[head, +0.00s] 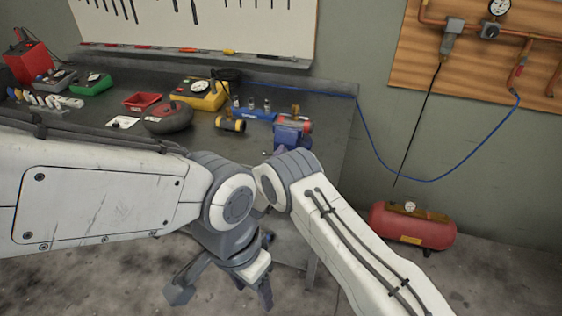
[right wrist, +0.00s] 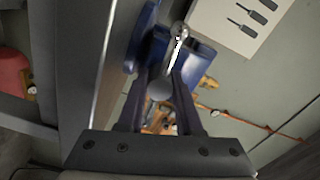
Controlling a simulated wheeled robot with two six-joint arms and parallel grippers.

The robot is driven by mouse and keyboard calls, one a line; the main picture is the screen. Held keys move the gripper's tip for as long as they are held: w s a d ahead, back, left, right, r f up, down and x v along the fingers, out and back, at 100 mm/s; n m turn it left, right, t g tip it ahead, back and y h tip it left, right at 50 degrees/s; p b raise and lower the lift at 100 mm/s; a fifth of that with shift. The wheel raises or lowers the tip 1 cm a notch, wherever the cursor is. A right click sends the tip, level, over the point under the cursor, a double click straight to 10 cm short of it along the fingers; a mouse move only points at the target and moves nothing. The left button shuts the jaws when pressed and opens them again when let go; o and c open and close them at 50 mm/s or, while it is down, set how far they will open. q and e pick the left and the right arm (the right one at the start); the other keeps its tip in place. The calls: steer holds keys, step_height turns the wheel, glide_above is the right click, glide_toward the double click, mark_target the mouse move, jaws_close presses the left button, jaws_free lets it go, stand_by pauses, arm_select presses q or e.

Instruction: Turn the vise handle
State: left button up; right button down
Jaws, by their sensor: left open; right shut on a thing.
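The blue vise (head: 291,133) is mounted at the right front corner of the workbench, with its lower part hidden behind my right arm. In the right wrist view, the blue vise body (right wrist: 200,60) fills the upper middle. The metal vise handle (right wrist: 178,45) runs between my fingers, with a round knob at its far end and another close to the camera. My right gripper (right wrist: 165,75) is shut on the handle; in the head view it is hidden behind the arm. My left gripper (head: 220,290) is open and empty, low in front of the bench above the floor.
The dark workbench (head: 330,112) carries a yellow meter (head: 205,98), a yellow-black flashlight (head: 230,125), a dark red rounded object (head: 168,118) and a red tray (head: 142,101). A red tank (head: 410,228) stands on the floor at right. A blue hose (head: 440,180) hangs along the wall.

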steer(key=m+b, duration=0.4)
steer(key=b, duration=0.4)
steer(key=f+m+b, duration=0.1)
steer(key=m+b, duration=0.4)
steer(key=b, duration=0.3)
steer(key=shift+f, duration=0.15)
steer(key=m+b, duration=1)
steer(key=b, duration=1.1)
steer(key=shift+a+r+m+b, duration=0.1)
steer(key=shift+r+m+b, duration=0.25)
steer(key=shift+m+b, duration=0.8)
steer(key=c, duration=0.8)
jaws_free()
steer(key=shift+o, duration=1.1)
steer(key=shift+r, duration=0.15)
steer(key=v, duration=1)
steer(key=shift+s, duration=0.25)
